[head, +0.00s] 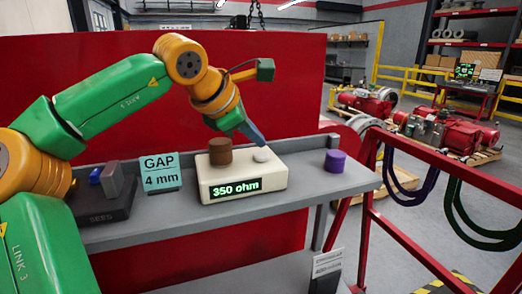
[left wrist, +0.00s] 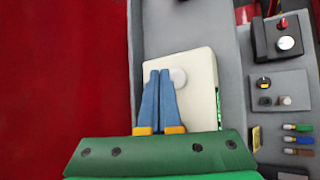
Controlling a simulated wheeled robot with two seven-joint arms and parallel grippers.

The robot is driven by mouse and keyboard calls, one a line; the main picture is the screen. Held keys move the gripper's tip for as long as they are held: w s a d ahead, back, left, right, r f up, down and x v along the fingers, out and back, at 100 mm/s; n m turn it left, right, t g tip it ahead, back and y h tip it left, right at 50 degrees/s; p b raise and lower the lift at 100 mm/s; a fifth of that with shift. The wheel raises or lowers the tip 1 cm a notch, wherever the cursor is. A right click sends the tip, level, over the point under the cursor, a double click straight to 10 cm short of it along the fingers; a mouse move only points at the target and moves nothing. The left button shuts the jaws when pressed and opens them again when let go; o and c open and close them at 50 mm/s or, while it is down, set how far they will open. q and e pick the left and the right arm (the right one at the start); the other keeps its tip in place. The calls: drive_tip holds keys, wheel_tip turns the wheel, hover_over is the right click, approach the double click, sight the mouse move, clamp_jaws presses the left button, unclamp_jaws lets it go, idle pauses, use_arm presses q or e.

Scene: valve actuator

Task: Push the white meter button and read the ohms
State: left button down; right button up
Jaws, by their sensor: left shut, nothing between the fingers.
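The cream meter box (head: 243,179) sits on the grey shelf, and its lit display (head: 236,191) reads "350 ohm". The white button (head: 261,155) is on its top right, beside a brown cylinder (head: 220,151). My left gripper (head: 262,144) is shut and empty, its blue fingers pointing down with the tips right at the button. I cannot tell whether they touch it or whether it is pressed. In the left wrist view the closed fingers (left wrist: 160,74) lie over the meter box (left wrist: 203,62), and the button (left wrist: 178,77) shows beside their tips. The brown cylinder is hidden there.
A "GAP 4 mm" sign (head: 160,173) stands left of the meter, and a dark block (head: 104,200) is further left. A purple cylinder (head: 337,160) stands to the right. A red panel (head: 120,65) rises behind the shelf. The shelf between meter and purple cylinder is clear.

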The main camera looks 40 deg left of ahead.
sight(256, 155)
use_arm(q)
wheel_tip(256, 155, up, 3)
drive_tip(key=shift+r+p, duration=0.1)
drive_tip(key=shift+p, duration=1.1)
drive_tip(key=shift+r, duration=0.9)
